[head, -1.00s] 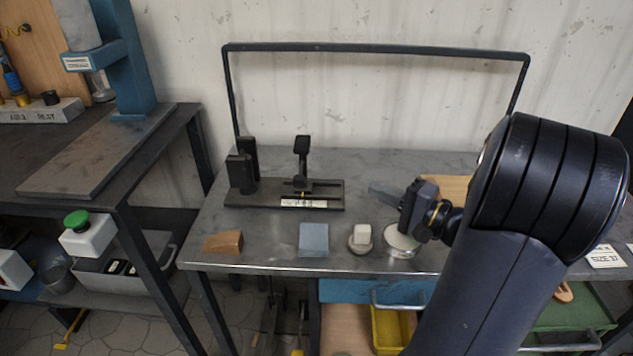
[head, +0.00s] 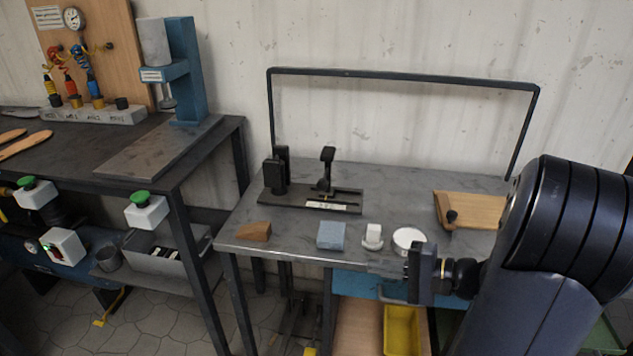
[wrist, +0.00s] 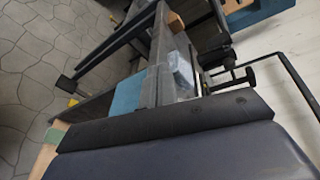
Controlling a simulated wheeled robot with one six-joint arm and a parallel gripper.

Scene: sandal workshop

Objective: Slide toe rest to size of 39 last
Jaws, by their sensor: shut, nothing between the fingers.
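The sizing jig is a dark base plate (head: 290,201) at the back left of the grey table in the head view. A black heel block (head: 277,172) stands at its left end. The toe rest, a black upright with a padded top (head: 327,168), stands near the middle of the plate, behind a white scale strip (head: 327,206). My gripper (head: 385,266) is at the table's front edge, right of and in front of the jig, apart from it. It is shut and empty. The scale's figures are too small to read. No last sits on the jig.
On the table's front lie a brown wedge (head: 254,231), a blue-grey block (head: 331,235), a white block on a round base (head: 373,236) and a white round dish (head: 408,239). A wooden board (head: 470,209) lies at right. A dark frame (head: 400,76) rises behind. A bench with a blue press (head: 188,75) is at left.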

